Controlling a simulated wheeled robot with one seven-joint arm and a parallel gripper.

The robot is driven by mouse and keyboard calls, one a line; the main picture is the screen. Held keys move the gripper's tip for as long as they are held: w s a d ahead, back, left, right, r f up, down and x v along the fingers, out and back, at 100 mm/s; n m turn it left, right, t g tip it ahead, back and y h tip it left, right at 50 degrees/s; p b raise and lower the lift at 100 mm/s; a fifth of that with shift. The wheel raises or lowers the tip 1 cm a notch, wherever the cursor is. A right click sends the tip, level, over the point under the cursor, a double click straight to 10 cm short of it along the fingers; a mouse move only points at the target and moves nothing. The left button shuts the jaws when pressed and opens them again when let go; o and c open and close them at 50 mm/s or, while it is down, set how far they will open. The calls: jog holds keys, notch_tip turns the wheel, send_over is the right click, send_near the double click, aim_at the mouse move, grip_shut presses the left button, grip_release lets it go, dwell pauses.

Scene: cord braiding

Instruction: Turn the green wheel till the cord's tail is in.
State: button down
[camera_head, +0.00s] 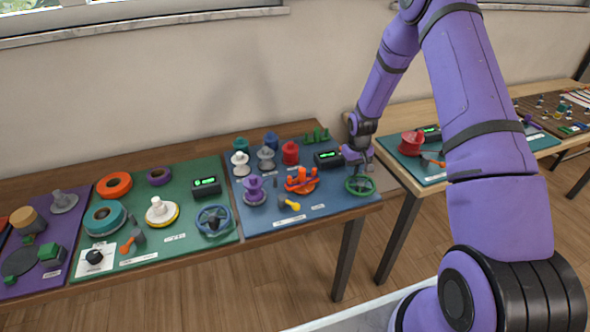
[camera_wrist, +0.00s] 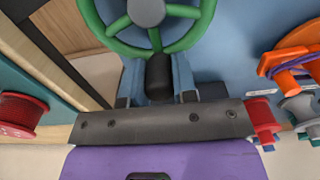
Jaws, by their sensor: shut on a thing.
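The green wheel (camera_head: 360,187) lies at the right end of the blue mat, near the table's edge. In the wrist view the green wheel (camera_wrist: 158,48) fills the top middle, with a grey hub and a black handle (camera_wrist: 158,72) on its rim. My gripper (camera_head: 359,166) reaches down over the wheel's far side. In the wrist view my gripper (camera_wrist: 157,82) has its two fingers on either side of the black handle, shut on it. Purple cord (camera_wrist: 296,62) shows on the orange piece (camera_head: 301,181) left of the wheel. The cord's tail cannot be made out.
On the blue mat (camera_head: 328,205) stand a black box with a green display (camera_head: 328,158), a purple spool (camera_head: 254,190) and several other spools. A green mat (camera_head: 150,262) with a blue wheel (camera_head: 214,220) lies to the left. A gap separates the table at right.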

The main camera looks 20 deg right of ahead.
aim_at(368, 194)
jog(key=d, duration=0.1)
jog(key=s+d, duration=0.1)
jog(key=d, duration=0.2)
jog(key=shift+s, duration=0.25)
jog(key=s, duration=0.1)
jog(key=s+d, duration=0.1)
jog(key=s, duration=0.1)
jog(key=shift+s+d, duration=0.2)
jog(key=s, duration=0.1)
jog(key=s+a, duration=0.1)
jog(key=shift+s, duration=0.4)
jog(key=s+a, duration=0.2)
jog(key=a, duration=0.1)
jog(key=shift+s+a, duration=0.1)
jog(key=shift+a, duration=0.4)
